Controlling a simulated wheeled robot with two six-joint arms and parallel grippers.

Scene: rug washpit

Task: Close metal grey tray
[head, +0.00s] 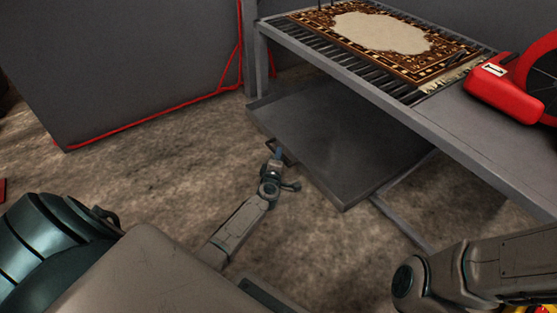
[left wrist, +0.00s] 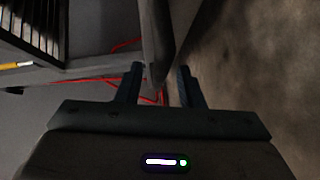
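The metal grey tray (head: 345,155) is a shallow, dark tray drawn out from beneath the grey rack table, low above the floor. A dark handle (head: 287,152) shows on its near left front edge. My left gripper (head: 277,153) is at this front edge, close beside the handle. In the left wrist view my left gripper (left wrist: 161,88) has its two fingers apart, with the tray's front wall (left wrist: 156,45) lined up ahead of the gap. I cannot tell whether the fingers touch the handle. My right arm shows at the lower right, but its gripper is not visible.
The rack table (head: 390,108) stands over the tray, with a patterned rug (head: 385,40) on its slats and a red wheeled device (head: 505,85) at right. A grey panel with red edging (head: 140,70) stands at left. Bare floor (head: 160,155) lies in front.

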